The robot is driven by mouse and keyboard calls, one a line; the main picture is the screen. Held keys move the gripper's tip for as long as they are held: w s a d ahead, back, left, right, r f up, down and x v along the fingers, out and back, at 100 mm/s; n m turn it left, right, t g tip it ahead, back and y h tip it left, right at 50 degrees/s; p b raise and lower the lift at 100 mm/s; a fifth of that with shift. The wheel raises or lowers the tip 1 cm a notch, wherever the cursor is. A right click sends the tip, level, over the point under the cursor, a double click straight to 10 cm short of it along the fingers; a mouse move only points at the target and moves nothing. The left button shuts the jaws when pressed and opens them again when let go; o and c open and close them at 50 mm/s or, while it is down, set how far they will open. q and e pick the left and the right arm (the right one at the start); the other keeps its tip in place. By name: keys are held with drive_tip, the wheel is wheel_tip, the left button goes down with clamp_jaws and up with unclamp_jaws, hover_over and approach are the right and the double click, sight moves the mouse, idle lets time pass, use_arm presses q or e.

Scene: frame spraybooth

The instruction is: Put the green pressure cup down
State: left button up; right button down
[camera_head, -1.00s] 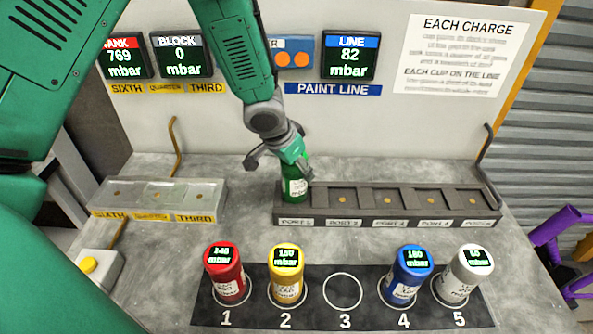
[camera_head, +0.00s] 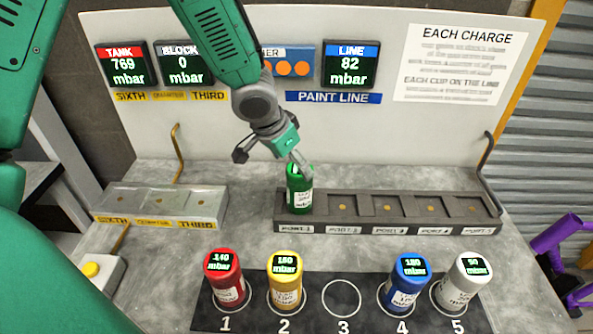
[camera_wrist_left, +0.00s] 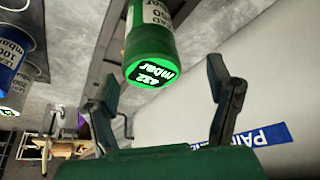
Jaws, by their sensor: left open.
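The green pressure cup (camera_head: 299,190) stands upright in the leftmost port, PORT 1, of the dark port rack (camera_head: 365,228). My left gripper (camera_head: 270,152) is above and slightly left of the cup, open and apart from it. In the left wrist view the green cup (camera_wrist_left: 150,50) shows its display end, reading 432 mbar, in front of the spread fingers (camera_wrist_left: 168,100) with nothing between them. In the head view, part of the cup's top is hidden by the gripper. My right gripper is in neither view.
Red (camera_head: 224,280), yellow (camera_head: 285,283), blue (camera_head: 408,283) and white (camera_head: 461,282) cups stand on a numbered mat (camera_head: 345,320); circle 3 is empty. The other rack ports are empty. A grey block (camera_head: 160,205) labelled SIXTH and THIRD is at left. A panel with displays stands behind.

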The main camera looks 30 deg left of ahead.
use_arm(q)
drive_tip(key=shift+p+v, duration=0.3)
drive_tip(key=shift+v, duration=2.5)
